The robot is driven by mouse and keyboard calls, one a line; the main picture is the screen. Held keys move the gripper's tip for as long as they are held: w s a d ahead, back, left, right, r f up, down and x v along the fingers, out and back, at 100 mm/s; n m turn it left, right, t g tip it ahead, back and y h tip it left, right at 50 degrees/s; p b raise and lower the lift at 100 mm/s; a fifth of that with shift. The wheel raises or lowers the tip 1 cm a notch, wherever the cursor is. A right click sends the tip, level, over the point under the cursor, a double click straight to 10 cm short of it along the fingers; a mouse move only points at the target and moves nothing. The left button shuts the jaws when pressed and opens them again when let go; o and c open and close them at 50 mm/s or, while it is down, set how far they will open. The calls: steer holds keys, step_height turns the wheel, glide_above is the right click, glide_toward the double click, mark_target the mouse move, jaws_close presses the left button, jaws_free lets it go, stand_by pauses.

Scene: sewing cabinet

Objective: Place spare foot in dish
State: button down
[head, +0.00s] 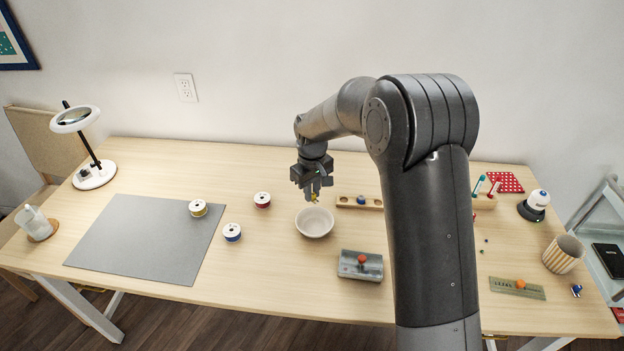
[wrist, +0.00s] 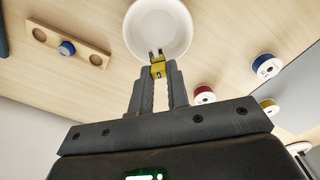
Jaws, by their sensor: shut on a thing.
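The dish (head: 314,223) is a white round bowl on the wooden table, near the middle. It also shows at the top of the wrist view (wrist: 158,28), and it looks empty. My gripper (head: 314,198) is just above and behind the dish. In the wrist view my gripper (wrist: 158,80) is shut on the spare foot (wrist: 158,68), a small yellow piece with a grey metal forked end. The foot's forked end overlaps the dish's near rim in the wrist view. I cannot tell how high it is above the rim.
A wooden holder (head: 359,202) with a blue knob stands right of the dish. Red (head: 262,200), blue (head: 232,232) and yellow (head: 198,208) spools stand left, by a grey mat (head: 150,240).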

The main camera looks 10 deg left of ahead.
mark_target(312, 224)
steer(key=shift+f, duration=5.2)
steer(key=c, duration=1.3)
jaws_free()
steer(key=shift+r, duration=0.1)
steer(key=shift+r, duration=3.45)
